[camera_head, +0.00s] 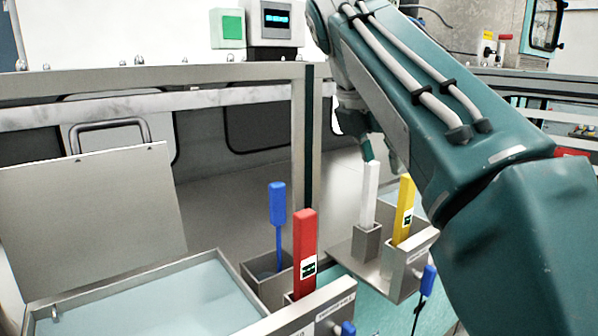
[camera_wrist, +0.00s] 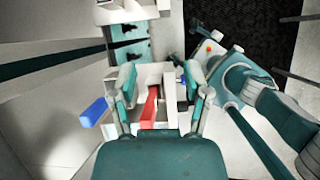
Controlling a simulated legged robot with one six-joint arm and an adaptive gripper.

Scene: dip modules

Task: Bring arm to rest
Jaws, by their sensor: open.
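My gripper (camera_head: 383,152) is open and empty, raised near the tops of the white module (camera_head: 369,190) and the yellow module (camera_head: 404,205). It is partly hidden behind my arm in the head view. In the wrist view, my gripper (camera_wrist: 161,85) has its fingers apart, with the red module (camera_wrist: 149,108) showing between them, farther off. The red module (camera_head: 305,245) stands upright in a metal holder at front centre. The white and yellow modules stand upright in holders to the right.
A blue-handled tool (camera_head: 277,205) stands in a slot behind the red module. A pale blue bath (camera_head: 160,308) lies front left, beside a raised grey panel (camera_head: 90,215). A metal post (camera_head: 300,130) rises near my arm. A display box (camera_head: 275,23) sits on top at the back.

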